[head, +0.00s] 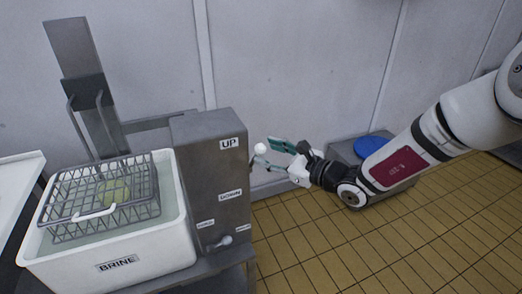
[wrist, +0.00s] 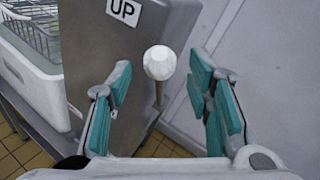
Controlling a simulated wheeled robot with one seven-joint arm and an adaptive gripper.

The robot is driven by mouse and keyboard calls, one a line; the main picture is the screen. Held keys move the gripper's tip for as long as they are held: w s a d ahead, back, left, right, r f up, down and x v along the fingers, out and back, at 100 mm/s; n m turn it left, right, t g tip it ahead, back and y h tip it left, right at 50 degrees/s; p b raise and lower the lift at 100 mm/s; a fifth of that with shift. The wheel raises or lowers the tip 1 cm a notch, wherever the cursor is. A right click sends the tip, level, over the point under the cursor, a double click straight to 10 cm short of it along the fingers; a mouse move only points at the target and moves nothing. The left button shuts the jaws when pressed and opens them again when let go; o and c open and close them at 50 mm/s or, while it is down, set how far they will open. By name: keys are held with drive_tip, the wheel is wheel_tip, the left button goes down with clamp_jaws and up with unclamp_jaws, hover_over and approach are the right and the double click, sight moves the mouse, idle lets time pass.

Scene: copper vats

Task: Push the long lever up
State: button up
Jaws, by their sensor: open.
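The long lever (wrist: 159,64) has a white ball knob on a thin grey rod beside the right side of a grey metal box (head: 205,170). In the head view its knob (head: 260,149) is level with, or just below, the "UP" label (head: 229,143) and above the "DOWN" label (head: 230,195). My gripper (head: 264,156) is open at the right of the box. In the wrist view the knob shows between the two teal fingers of my gripper (wrist: 161,78), with gaps on both sides. I cannot tell how deep it sits between them.
A short lever with a white knob (head: 226,240) is low on the box front. At left, a white "BRINE" tub (head: 118,263) has a wire basket (head: 65,192) holding a round greenish thing. The wall (head: 300,60) is behind; a blue disc (head: 371,147) lies on a grey block.

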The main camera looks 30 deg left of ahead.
drive_tip(key=f+v, duration=0.1)
drive_tip(key=v, duration=0.6)
drive_tip(key=shift+d+r, duration=0.4)
drive_tip(key=shift+r, duration=0.15)
drive_tip(key=shift+s, duration=0.1)
